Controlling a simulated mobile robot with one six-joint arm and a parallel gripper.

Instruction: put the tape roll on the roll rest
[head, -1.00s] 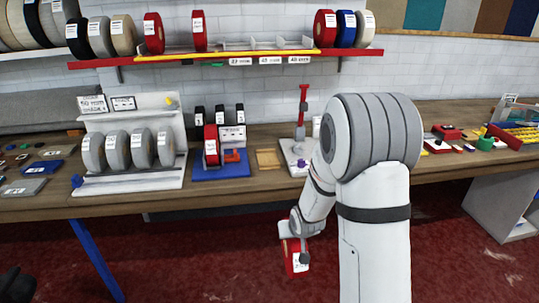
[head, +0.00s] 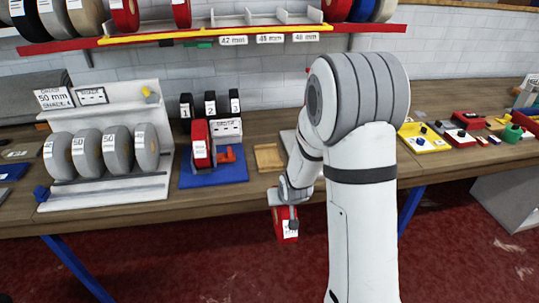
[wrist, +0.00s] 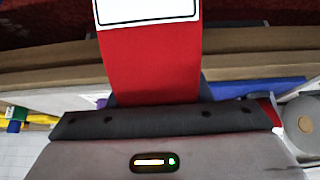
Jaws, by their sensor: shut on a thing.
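My gripper (head: 288,208) is shut on a red tape roll (head: 285,226) with a white label. It holds the roll in front of the bench's front edge, over the red floor. In the wrist view the red tape roll (wrist: 150,68) stands upright between the jaws, its label at the top; the fingertips are hidden. A small shallow wooden tray (head: 268,158) lies empty near the bench front, just beyond my gripper. It may be the roll rest, but I cannot tell for sure.
A white rack (head: 110,192) with several grey rolls stands further left. My arm partly hides a grey-white base. A red shelf (head: 370,28) runs above.

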